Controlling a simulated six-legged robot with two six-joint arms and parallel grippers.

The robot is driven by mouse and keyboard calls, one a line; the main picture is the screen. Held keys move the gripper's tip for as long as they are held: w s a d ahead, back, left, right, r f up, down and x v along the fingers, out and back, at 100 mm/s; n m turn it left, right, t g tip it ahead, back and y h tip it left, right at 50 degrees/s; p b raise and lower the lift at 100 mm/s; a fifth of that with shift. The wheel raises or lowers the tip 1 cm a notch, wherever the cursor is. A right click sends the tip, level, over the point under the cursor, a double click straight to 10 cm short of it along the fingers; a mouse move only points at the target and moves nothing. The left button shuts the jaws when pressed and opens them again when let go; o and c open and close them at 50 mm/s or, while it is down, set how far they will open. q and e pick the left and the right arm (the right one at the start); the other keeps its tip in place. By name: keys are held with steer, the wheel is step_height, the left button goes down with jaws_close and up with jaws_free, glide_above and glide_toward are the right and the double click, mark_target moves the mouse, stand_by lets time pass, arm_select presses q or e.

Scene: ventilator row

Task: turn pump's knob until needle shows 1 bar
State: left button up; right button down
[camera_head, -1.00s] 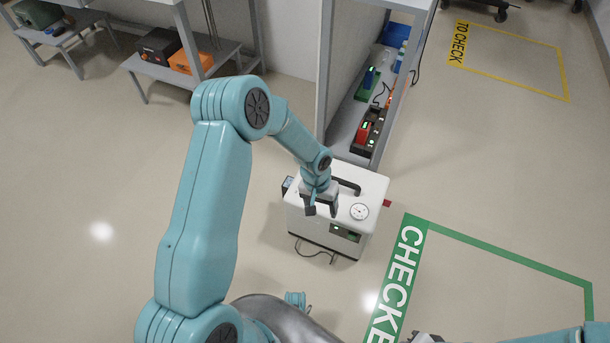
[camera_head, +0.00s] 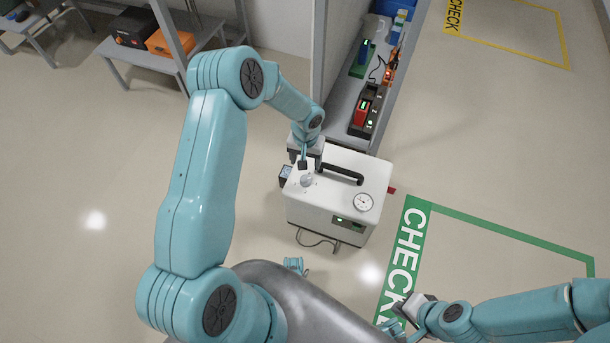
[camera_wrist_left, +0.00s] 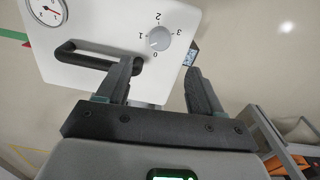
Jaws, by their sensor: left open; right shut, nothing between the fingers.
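The white pump (camera_head: 335,212) stands on the floor with a black handle (camera_head: 340,173), a knob (camera_head: 307,181) and a round gauge (camera_head: 364,202) on top. In the left wrist view the grey knob (camera_wrist_left: 160,38) has a scale marked 0 to 3 around it; its pointer is too small to read surely. The gauge (camera_wrist_left: 46,10) is cut by the frame edge there, with a red needle; its reading is unclear. My left gripper (camera_wrist_left: 161,72) is open and empty, just behind the knob and apart from it. My right gripper (camera_head: 402,312) is shut and empty at the lower right.
A shelf rack (camera_head: 352,105) with chargers and devices stands right behind the pump. A low bench (camera_head: 150,60) with dark and orange boxes is at the upper left.

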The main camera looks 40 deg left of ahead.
mark_target(306, 179)
arm_select(q)
step_height(306, 179, down, 11)
steer(key=shift+r+b, duration=0.2)
steer(key=shift+b, duration=0.85)
